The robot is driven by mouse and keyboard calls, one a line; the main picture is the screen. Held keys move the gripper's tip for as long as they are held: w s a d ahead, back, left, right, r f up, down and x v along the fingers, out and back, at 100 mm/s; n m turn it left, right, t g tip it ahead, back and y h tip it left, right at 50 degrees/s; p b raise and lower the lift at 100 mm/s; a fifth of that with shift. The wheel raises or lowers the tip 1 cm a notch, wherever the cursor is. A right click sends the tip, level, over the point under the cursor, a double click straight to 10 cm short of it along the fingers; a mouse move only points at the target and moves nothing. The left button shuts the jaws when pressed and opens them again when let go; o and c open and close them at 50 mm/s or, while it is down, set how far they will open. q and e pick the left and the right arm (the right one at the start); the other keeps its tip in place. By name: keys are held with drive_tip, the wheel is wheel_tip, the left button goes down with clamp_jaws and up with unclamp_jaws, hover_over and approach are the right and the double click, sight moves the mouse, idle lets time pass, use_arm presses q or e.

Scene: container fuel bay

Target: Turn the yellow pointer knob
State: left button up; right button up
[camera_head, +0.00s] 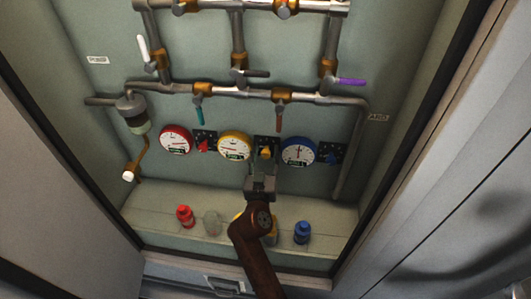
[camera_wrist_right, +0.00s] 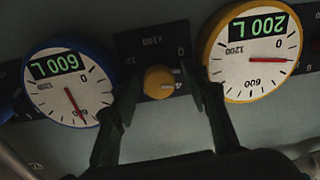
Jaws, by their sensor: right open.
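The yellow pointer knob (camera_head: 266,153) sits on a dark dial plate on the back panel, between the yellow-rimmed and blue-rimmed gauges. In the wrist view the knob (camera_wrist_right: 159,83) is round and lies between my fingers, seen upside down. My right gripper (camera_head: 263,165) reaches up from below, just in front of it. Its two fingers stand open, one on each side of the knob, with a visible gap to it in the wrist view. Whether the fingertips reach the knob's depth is hard to tell. My left gripper does not show.
The yellow-rimmed gauge (camera_head: 234,146) has a display reading 200 L; the blue-rimmed gauge (camera_head: 298,152) reads 600 L. A red gauge (camera_head: 175,139), pipes and valve levers are around. Red (camera_head: 185,216) and blue (camera_head: 302,232) canisters stand on the shelf below.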

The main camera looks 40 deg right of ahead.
wheel_tip(320, 180, up, 10)
idle(0.4)
idle(0.5)
